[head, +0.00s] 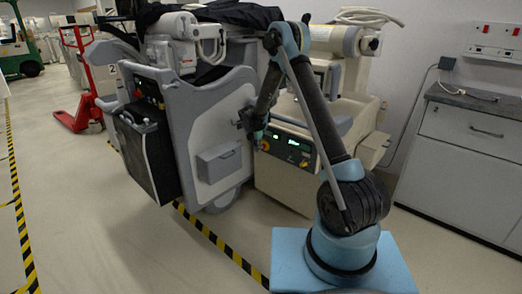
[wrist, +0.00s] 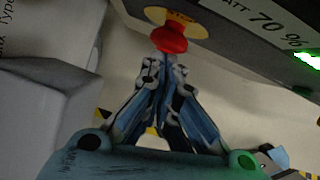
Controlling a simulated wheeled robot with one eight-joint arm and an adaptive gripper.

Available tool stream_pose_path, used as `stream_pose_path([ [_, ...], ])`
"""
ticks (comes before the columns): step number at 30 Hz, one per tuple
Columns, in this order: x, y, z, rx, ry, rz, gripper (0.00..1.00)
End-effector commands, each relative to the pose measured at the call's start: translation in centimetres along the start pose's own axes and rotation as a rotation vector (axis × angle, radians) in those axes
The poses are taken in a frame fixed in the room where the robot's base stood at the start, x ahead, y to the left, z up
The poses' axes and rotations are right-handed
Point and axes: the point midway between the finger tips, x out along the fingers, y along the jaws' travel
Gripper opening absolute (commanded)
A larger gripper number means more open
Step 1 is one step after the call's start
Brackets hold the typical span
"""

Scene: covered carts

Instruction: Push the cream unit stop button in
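The cream unit (head: 280,182) stands right of the grey-white cart in the head view. Its dark control panel (head: 291,148) has green displays. The red stop button (wrist: 170,39) sits on a yellow disc (wrist: 187,22) at the top of the wrist view; in the head view it is a small spot at the panel's left end (head: 265,145). My gripper (wrist: 164,68) has its fingertips drawn together, with nothing held. The tips are just below the button in the wrist view; contact cannot be told. In the head view my gripper (head: 257,137) is partly hidden against the unit.
A grey-white cart (head: 218,125) stands close on the left, with a grey box (head: 219,161) on its side. Grey drawers (head: 465,165) stand at the right. Black-yellow tape (head: 215,238) crosses the floor. Open floor lies at the front left.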

Motion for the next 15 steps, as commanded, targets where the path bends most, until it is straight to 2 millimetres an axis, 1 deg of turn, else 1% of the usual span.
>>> stream_pose_path([
  [1, 0.2, -0.2, 0.5, 0.006, -0.01, -0.003, 0.0],
  [2, 0.1, -0.2, 0.3, 0.006, -0.01, -0.004, 0.0],
  [5, -0.3, 0.0, -0.8, 0.004, -0.007, -0.004, 0.0],
  [8, -0.9, 0.4, -2.5, -0.002, -0.003, -0.002, 0.0],
  [9, -1.4, 0.5, -3.0, -0.002, -0.003, -0.002, 0.0],
  [15, -4.9, 0.6, -3.0, -0.004, -0.001, -0.001, 0.0],
])
